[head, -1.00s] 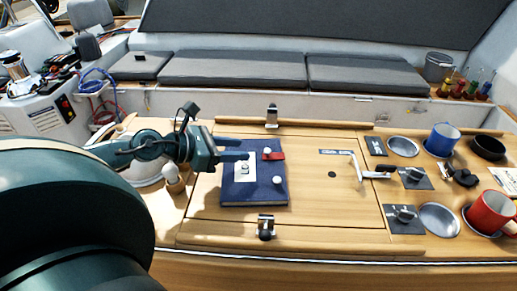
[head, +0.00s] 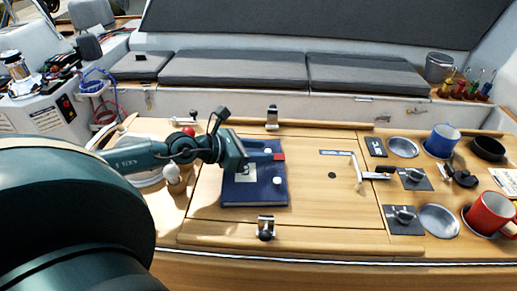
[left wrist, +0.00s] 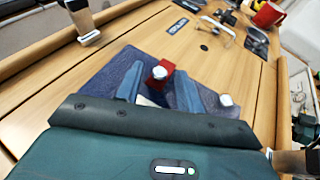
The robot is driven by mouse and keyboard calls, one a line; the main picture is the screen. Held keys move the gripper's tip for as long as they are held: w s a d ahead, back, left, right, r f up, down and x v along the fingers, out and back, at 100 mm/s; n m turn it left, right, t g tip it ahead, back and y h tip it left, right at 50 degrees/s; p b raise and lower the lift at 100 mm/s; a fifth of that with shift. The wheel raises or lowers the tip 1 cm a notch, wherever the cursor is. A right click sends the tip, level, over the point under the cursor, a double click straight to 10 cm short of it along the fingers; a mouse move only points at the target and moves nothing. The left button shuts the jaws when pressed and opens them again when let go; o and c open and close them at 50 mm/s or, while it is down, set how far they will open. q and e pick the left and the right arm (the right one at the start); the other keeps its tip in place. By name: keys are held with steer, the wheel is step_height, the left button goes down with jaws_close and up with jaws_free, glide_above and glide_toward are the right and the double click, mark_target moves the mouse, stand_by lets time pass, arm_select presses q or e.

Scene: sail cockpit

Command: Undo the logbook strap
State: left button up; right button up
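The dark blue logbook (head: 262,190) lies flat on the wooden table, with a pale label partly under my gripper. A red strap tab (head: 279,157) with a pale round stud shows at its far right part, and also in the left wrist view (left wrist: 163,70). A second pale stud (head: 277,180) sits on the near right part of the cover. My left gripper (head: 266,153) is over the book, fingers pointing right. In the left wrist view its fingers are apart, one on each side of the tab; contact cannot be told. My right gripper is out of view.
Metal latches stand at the panel's far edge (head: 272,117) and near edge (head: 265,228). A bent metal handle (head: 356,170) is right of the book. Blue (head: 443,139) and red (head: 490,213) mugs stand farther right. Bare wood lies between book and handle.

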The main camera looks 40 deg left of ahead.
arm_select(q)
jaws_close()
stand_by(0.5)
